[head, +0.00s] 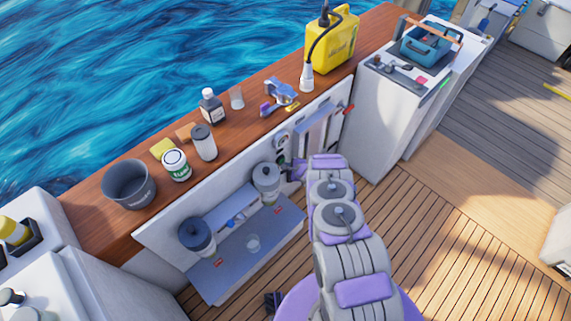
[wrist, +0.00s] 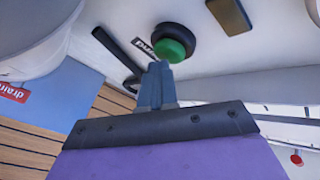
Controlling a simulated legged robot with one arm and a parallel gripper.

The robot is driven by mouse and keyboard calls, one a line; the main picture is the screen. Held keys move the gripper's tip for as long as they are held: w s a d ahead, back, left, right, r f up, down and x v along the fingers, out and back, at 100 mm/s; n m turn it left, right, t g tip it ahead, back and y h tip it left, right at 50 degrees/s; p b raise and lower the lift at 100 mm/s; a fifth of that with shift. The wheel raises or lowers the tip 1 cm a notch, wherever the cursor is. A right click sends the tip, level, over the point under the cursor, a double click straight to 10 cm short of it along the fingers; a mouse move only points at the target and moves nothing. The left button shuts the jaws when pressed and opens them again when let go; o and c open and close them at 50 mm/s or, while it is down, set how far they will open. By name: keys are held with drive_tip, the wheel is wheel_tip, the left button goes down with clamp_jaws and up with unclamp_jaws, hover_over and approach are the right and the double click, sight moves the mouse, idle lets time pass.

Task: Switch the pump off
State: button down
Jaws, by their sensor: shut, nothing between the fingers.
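The wrist view shows a round green button (wrist: 173,50) in a black ring on a white panel, beside a dark label reading "pump" (wrist: 143,47) that appears upside down. My gripper (wrist: 157,72) is shut and empty. Its fingertips point at the button and sit just below its lower edge in the picture; I cannot tell whether they touch it. In the head view, my gripper (head: 297,171) is at the white panel (head: 250,150), partly hidden by my purple and grey arm. The button's state cannot be told.
A black lever (wrist: 117,58) is left of the fingers. A blue-grey tray (head: 225,282) with grey canisters (head: 266,180) lies left of my arm. The wooden ledge (head: 240,122) above holds bottles, a cup, a pot and a yellow jerrycan (head: 332,42). The deck right of my arm is clear.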

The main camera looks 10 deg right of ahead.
drive_tip(key=shift+w+a+r, duration=0.15)
drive_tip(key=shift+w+a, duration=0.05)
drive_tip(key=shift+w, duration=0.05)
drive_tip(key=shift+s+r+p, duration=0.1)
drive_tip(key=shift+s+p, duration=0.1)
drive_tip(key=shift+p, duration=0.1)
drive_tip(key=shift+s+d, duration=0.15)
drive_tip(key=shift+d, duration=0.05)
drive_tip(key=s+d+p, duration=0.1)
drive_tip(key=s+d, duration=0.2)
drive_tip(key=s, duration=0.2)
drive_tip(key=shift+d, duration=0.3)
idle(0.4)
drive_tip(key=shift+f, duration=0.2)
